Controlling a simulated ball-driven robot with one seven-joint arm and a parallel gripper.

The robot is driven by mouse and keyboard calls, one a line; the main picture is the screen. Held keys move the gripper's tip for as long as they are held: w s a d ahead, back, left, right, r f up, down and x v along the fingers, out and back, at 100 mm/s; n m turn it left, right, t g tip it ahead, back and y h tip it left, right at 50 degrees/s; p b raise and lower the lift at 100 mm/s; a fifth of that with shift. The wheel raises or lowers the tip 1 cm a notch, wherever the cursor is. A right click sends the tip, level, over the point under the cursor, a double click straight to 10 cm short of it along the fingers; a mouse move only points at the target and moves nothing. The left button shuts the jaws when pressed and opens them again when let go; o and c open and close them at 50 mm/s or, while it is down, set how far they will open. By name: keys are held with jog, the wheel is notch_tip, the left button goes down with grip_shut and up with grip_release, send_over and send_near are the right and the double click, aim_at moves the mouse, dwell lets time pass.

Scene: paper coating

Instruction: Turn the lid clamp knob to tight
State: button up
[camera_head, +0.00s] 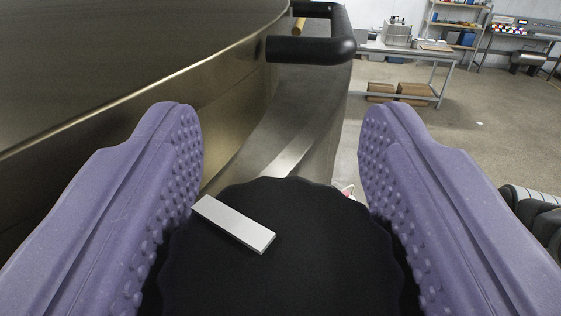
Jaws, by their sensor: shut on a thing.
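The lid clamp knob (300,255) is a wide black disc with a scalloped rim and a pale bar-shaped mark (236,224) on its top, pointing to the upper left. My gripper (280,145) has two purple padded fingers with bumpy inner faces, one on each side of the knob. It is shut on the knob, with the fingertips reaching past its far rim. The lower parts of the contact lie at the bottom edge of the picture. The large metal lid (110,60) fills the left side, close to the left finger.
A black bar handle (312,50) sticks out from the vessel beyond the knob. A metal ledge (265,125) runs below the lid. A workbench (410,52) with cardboard boxes (400,90) beneath stands far back on open floor. Dark rounded objects (535,215) are at the right edge.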

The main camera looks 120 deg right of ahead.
jog(key=shift+s+m+g+y+p, duration=0.1)
jog(key=shift+m+g+y+p, duration=0.35)
jog(key=shift+g+p, duration=0.4)
jog(key=o, duration=1)
jog(key=shift+c, duration=0.2)
